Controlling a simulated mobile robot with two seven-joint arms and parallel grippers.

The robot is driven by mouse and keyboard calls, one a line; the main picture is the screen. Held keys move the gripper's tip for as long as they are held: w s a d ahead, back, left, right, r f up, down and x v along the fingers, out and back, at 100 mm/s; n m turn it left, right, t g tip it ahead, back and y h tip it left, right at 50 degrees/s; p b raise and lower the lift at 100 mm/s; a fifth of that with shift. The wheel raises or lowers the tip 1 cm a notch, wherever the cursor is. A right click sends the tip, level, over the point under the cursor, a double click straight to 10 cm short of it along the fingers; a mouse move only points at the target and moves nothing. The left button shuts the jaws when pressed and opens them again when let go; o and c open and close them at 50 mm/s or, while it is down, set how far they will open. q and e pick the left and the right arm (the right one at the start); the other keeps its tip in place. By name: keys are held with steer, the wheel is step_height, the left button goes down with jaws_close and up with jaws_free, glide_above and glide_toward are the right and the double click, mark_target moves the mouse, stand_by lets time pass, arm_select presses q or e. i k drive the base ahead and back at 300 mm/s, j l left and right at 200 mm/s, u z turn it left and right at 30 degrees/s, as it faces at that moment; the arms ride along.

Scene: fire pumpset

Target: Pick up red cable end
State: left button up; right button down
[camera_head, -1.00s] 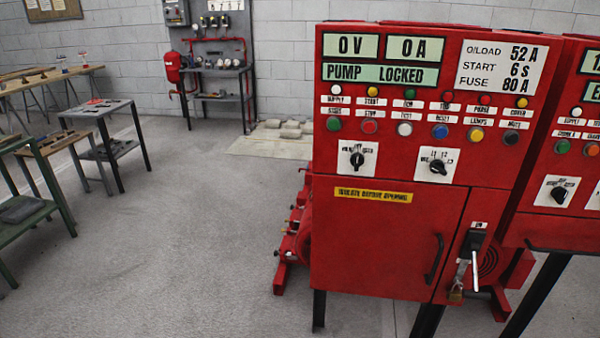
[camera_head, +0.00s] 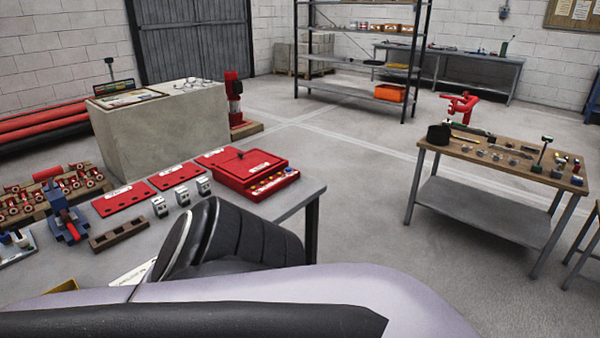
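I cannot make out a red cable end in the current head view. Thin dark and light leads (camera_head: 193,83) lie on top of a pale concrete block (camera_head: 165,135) at the left, too small to tell their colour or ends. Neither of my grippers shows. A grey and black part of my own body fills the bottom of the view and hides part of the near bench.
A grey bench (camera_head: 295,195) at the left carries a red panel box (camera_head: 245,170), red plates and small grey devices. A wooden-topped table (camera_head: 500,148) with tools stands right. A tall shelf rack (camera_head: 410,60) stands behind. The floor (camera_head: 350,160) between is clear.

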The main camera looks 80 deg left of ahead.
mark_target(69, 222)
steer(key=u, duration=1.3)
